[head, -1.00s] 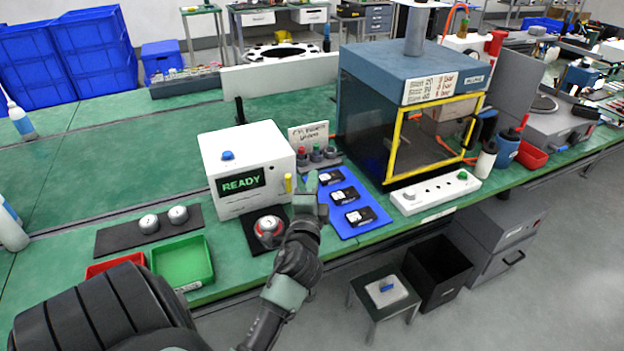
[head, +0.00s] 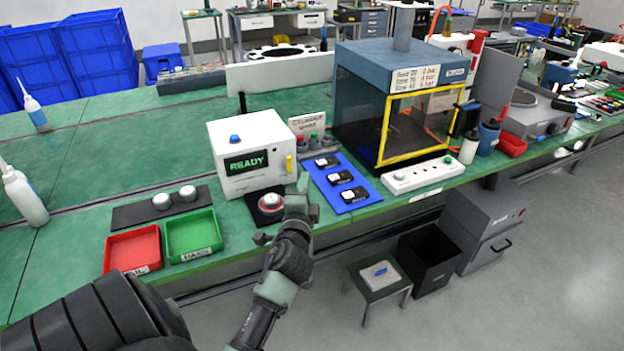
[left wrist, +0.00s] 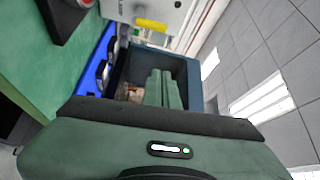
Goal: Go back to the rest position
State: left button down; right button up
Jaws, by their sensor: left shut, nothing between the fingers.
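My left gripper (head: 303,188) is raised in front of the green bench (head: 110,125), near its front edge. Its fingers are shut with nothing between them. In the left wrist view the closed green fingers (left wrist: 163,90) point away from the camera. A white box tester reading READY (head: 250,158) stands just behind the gripper. A dark pad with a red and silver round button (head: 270,201) lies left of the gripper. My right gripper does not show in either view.
A blue mat (head: 331,200) with several black modules lies right of the gripper. Red (head: 133,250) and green (head: 192,236) trays sit left. A yellow-framed chamber (head: 400,90) and white power strip (head: 415,174) stand right. A stool (head: 380,277) and black bin (head: 432,262) are below.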

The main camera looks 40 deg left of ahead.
pick_arm(q)
jog(key=s+d+f+n+g+h, duration=0.6)
jog(key=s+d+f+n+g, duration=0.1)
jog(key=s+d+f, duration=0.65)
jog(key=s+d+f+g+h, duration=0.4)
jog(key=s+d+h, duration=0.1)
jog(key=s+d, duration=0.8)
notch_tip(320, 180, down, 27)
jog(key=s+g, duration=0.2)
jog(key=s+a+f+g, duration=0.1)
jog(key=s+a+f, duration=0.2)
jog(key=s+f, duration=1.2)
jog(key=shift+s+a+f, duration=0.2)
jog(key=shift+s+f, duration=0.2)
jog(key=shift+s, duration=0.3)
jog(key=shift+s, duration=0.1)
